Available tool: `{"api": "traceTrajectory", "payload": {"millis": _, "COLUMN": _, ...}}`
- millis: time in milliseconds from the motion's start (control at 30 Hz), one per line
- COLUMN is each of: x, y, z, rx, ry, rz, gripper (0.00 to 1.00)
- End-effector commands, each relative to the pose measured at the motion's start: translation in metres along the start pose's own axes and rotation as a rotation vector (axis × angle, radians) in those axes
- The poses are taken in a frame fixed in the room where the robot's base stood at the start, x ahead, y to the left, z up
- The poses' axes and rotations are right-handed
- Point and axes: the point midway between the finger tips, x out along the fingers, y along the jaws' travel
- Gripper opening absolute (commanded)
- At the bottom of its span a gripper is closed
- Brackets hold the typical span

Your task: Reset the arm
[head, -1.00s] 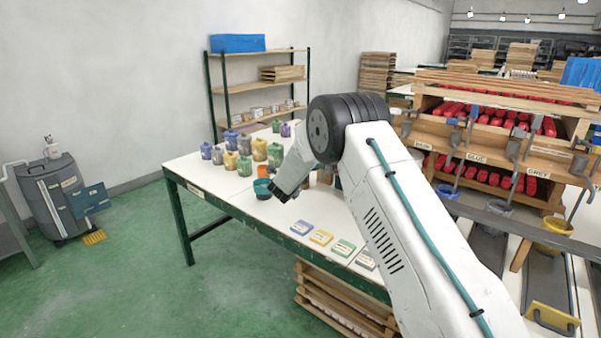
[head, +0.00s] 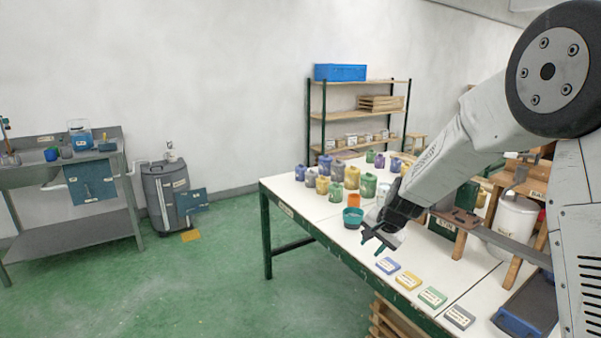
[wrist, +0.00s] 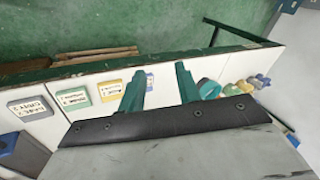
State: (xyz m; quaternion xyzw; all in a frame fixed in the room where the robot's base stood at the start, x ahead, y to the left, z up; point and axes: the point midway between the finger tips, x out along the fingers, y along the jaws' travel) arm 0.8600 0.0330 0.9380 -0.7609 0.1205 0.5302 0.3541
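My gripper (head: 372,243) hangs over the front part of the white work table (head: 322,208), pointing down and to the left. In the wrist view its two green fingers (wrist: 159,75) stand apart with nothing between them, so it is open and empty.
Blue (head: 387,265), yellow (head: 408,280), green (head: 432,297) and grey (head: 459,317) labelled blocks line the front edge. Several paint jars (head: 337,191) and an orange cup (head: 354,201) stand further back. A white bucket (head: 515,218) is at right. The green floor at left (head: 210,280) is open.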

Motion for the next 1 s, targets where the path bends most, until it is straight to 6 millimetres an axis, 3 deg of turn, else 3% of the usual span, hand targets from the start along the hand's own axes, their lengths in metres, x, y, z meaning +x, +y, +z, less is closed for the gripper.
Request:
{"api": "traceTrajectory", "payload": {"millis": 33, "x": -0.028, "y": 0.009, "z": 0.018, "rx": -0.066, "ry": -0.045, "rz": 0.022, "gripper": 0.33}}
{"api": "traceTrajectory", "payload": {"millis": 200, "x": -0.107, "y": 0.051, "z": 0.079, "rx": -0.286, "ry": -0.203, "rz": 0.111, "gripper": 0.33}}
{"api": "traceTrajectory", "payload": {"millis": 500, "x": -0.229, "y": 0.142, "z": 0.170, "rx": -0.566, "ry": -0.384, "rz": 0.255, "gripper": 0.33}}
{"api": "traceTrajectory", "payload": {"millis": 700, "x": -0.286, "y": 0.199, "z": 0.217, "rx": -0.669, "ry": -0.413, "rz": 0.329, "gripper": 0.33}}
{"api": "traceTrajectory", "payload": {"millis": 800, "x": -0.305, "y": 0.219, "z": 0.233, "rx": -0.690, "ry": -0.383, "rz": 0.347, "gripper": 0.33}}
{"api": "traceTrajectory", "payload": {"millis": 1000, "x": -0.327, "y": 0.230, "z": 0.244, "rx": -0.706, "ry": -0.273, "rz": 0.321, "gripper": 0.33}}
